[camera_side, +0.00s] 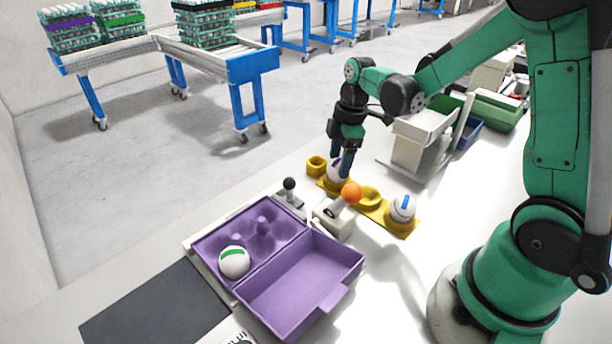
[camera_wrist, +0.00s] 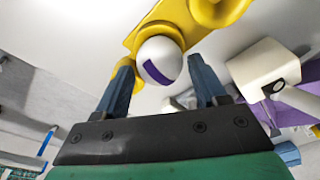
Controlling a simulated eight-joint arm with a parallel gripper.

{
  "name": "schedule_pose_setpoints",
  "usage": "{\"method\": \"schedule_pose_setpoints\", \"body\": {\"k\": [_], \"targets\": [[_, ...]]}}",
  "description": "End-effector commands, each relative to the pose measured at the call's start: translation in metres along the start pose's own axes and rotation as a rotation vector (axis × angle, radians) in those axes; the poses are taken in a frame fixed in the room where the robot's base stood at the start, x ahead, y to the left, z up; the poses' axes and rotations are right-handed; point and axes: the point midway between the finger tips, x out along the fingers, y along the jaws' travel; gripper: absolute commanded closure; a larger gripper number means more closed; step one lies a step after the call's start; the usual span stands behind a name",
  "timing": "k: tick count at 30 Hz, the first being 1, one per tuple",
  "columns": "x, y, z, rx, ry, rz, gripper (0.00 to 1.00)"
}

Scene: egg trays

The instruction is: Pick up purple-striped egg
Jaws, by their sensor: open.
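The purple-striped egg (camera_wrist: 158,61) is white with a purple band and sits on the yellow holder (camera_wrist: 140,36). In the wrist view my gripper (camera_wrist: 162,82) is open, with one blue finger on each side of the egg's near side. In the side view my gripper (camera_side: 341,163) points down at the egg (camera_side: 333,172), and its fingers partly hide it. I cannot tell whether either finger touches the egg.
A blue-striped egg (camera_side: 403,208) sits at the near end of the yellow holder (camera_side: 375,210). An orange ball-topped device (camera_side: 334,219) stands close by. An open purple carton (camera_side: 312,276) holds a green-striped egg (camera_side: 234,262). A grey-white box (camera_side: 420,142) stands behind.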

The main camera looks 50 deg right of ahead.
Motion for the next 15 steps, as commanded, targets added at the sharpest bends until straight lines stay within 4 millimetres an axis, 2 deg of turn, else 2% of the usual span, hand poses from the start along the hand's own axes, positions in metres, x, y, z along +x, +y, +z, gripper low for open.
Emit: {"method": "schedule_pose_setpoints", "body": {"k": [6, 14, 15], "targets": [[0.019, 0.0, 0.0, 0.001, 0.0, 0.0, 0.35], [0.021, 0.0, 0.0, 0.002, 0.0, 0.001, 0.35], [0.021, 0.0, 0.0, 0.002, 0.0, 0.001, 0.38]]}}
